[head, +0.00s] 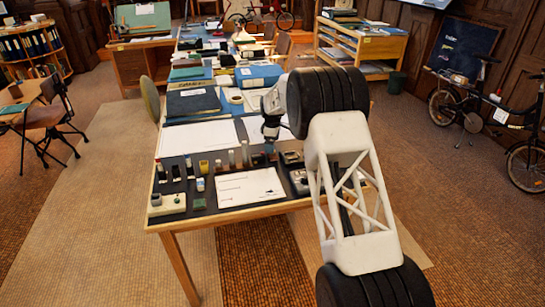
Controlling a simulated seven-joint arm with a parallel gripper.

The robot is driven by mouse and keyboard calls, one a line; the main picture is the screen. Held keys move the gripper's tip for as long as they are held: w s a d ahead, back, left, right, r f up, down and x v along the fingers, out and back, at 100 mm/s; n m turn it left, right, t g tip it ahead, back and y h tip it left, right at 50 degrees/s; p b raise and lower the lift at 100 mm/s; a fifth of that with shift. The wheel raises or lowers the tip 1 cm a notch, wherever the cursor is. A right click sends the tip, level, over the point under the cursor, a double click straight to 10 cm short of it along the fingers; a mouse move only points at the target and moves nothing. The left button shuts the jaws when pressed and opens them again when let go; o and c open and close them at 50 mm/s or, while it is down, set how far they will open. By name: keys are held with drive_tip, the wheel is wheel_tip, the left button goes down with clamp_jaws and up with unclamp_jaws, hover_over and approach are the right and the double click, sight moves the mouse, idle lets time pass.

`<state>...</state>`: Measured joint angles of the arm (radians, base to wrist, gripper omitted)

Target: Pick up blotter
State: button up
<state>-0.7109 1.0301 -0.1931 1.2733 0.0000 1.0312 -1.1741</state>
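I cannot tell for certain which item is the blotter. Small desk items stand along the near part of the long table (240,214), among them a dark block-like item (292,157) near its right side and a small green block (199,204) near the front left. My gripper (269,136) is small and dark in the head view, above the right part of the table, just behind the row of small items. Its fingers are too small and dark to show whether they are open or shut. My arm covers the table's right edge.
A white card (249,187) lies at the front middle, between the green block and a grey device (300,181). Several small upright bottles and blocks stand close together behind it. White sheets (198,138) lie farther back, then blue folders (259,76). Bicycles stand on the floor at right.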

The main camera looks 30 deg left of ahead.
drive_tip(key=shift+f, duration=0.1)
drive_tip(key=shift+f, duration=2.5)
drive_tip(key=c, duration=0.7)
drive_tip(key=shift+r, duration=0.15)
drive_tip(key=shift+r, duration=1.75)
drive_tip(key=shift+s+d+r, duration=0.2)
drive_tip(key=shift+s+d, duration=1.5)
drive_tip(key=shift+s, duration=0.35)
drive_tip(key=shift+s+d+r, duration=0.2)
drive_tip(key=shift+s+d, duration=1.55)
drive_tip(key=shift+s, duration=0.25)
drive_tip(key=shift+s+d+r, duration=0.2)
drive_tip(key=shift+s+d, duration=1.5)
drive_tip(key=shift+s, duration=0.35)
